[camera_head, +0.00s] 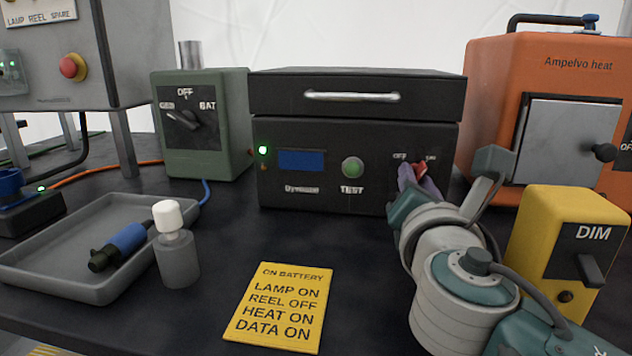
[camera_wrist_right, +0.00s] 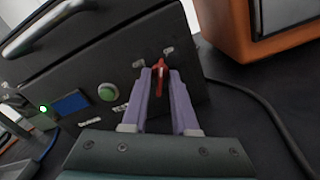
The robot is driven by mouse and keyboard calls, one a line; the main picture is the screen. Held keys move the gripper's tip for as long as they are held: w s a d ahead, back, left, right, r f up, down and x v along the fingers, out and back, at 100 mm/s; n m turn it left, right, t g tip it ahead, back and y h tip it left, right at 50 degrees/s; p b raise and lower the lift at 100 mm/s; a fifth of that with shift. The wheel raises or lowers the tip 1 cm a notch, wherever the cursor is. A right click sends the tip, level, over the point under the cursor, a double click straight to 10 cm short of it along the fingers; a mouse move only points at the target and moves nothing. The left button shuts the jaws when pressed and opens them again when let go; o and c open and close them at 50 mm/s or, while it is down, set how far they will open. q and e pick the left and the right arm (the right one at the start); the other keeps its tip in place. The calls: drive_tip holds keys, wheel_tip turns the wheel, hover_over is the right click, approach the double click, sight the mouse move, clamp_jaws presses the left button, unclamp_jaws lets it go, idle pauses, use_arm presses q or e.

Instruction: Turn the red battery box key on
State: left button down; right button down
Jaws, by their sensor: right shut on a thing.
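The black box (camera_head: 355,165) stands in the middle of the table, with a green light, a blue display (camera_head: 302,160) and a green TEST button (camera_head: 352,167) on its front. The red key (camera_wrist_right: 159,72) is on the right of this front, between two small labels. My right gripper reaches the key from the front, and its purple fingers (camera_wrist_right: 160,85) are closed around it. In the head view the right gripper (camera_head: 415,178) and arm largely cover the key. I cannot tell the key's exact angle against the labels. My left gripper is not in view.
A yellow DIM box (camera_head: 560,240) stands close to my right arm, and an orange heater (camera_head: 500,80) is behind it. A green switch box (camera_head: 205,150) is left of the black box. A yellow card (camera_head: 280,305) and grey tray (camera_head: 60,285) lie in front.

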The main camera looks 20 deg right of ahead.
drive_tip(key=shift+m, duration=0.8)
drive_tip(key=c, duration=1)
unclamp_jaws()
drive_tip(key=v, duration=1)
